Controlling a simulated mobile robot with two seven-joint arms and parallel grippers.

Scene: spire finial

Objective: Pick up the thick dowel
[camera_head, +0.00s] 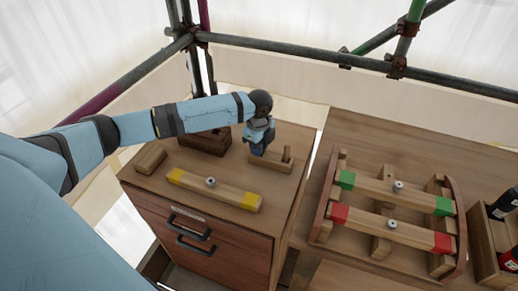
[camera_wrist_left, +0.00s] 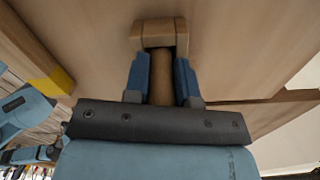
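The thick dowel (camera_wrist_left: 162,82) is a plain brown wooden cylinder, seen in the left wrist view between the two blue fingers of my left gripper (camera_wrist_left: 162,76). The fingers lie along both its sides with no clear gap. A notched wooden block (camera_wrist_left: 158,28) is at its far end. In the head view my left gripper (camera_head: 260,148) points down at a small wooden holder (camera_head: 272,163) on the cabinet top and hides the dowel. A thinner peg (camera_head: 287,153) stands upright on that holder, to the right.
A yellow-ended beam (camera_head: 214,189) lies in front of the holder. A loose wood block (camera_head: 150,158) is at the left, a dark wooden box (camera_head: 205,143) behind. On the right table, a rack (camera_head: 323,205) holds a green-ended beam (camera_head: 396,192) and a red-ended beam (camera_head: 390,227).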

